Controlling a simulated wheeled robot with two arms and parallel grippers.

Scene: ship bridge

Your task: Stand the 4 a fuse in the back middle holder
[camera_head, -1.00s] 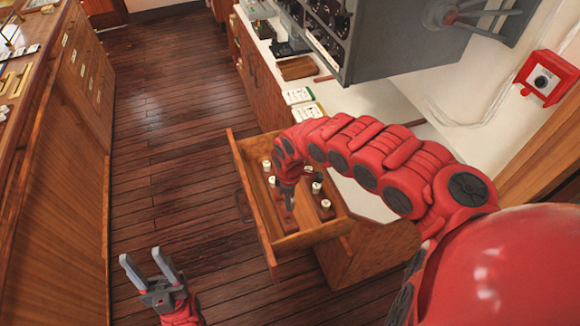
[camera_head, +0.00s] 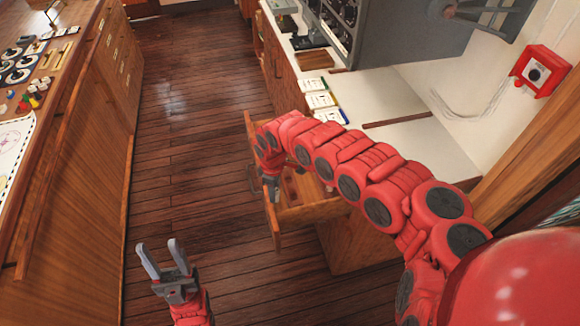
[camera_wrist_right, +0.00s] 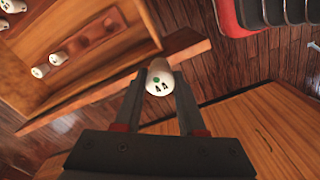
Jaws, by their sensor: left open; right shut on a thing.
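My right gripper (camera_wrist_right: 160,82) is shut on a white fuse (camera_wrist_right: 159,77) whose end shows a green dot and dark marking that looks like 4 A. In the head view my right gripper (camera_head: 271,186) is above the left side of the open wooden drawer (camera_head: 312,214); the fuse cannot be made out there. In the right wrist view the held fuse appears beside the drawer's rim (camera_wrist_right: 175,47). Inside are a reddish-brown holder block (camera_wrist_right: 97,37) and other white fuses (camera_wrist_right: 58,57). My arm hides much of the drawer. My left gripper (camera_head: 161,260) is open and empty over the floor.
A white counter (camera_head: 410,142) with small boxes (camera_head: 322,100) lies behind the drawer. A grey console (camera_head: 400,35) and a red wall box (camera_head: 541,71) are at the right. A wooden cabinet (camera_head: 80,190) stands at the left, with clear floor between.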

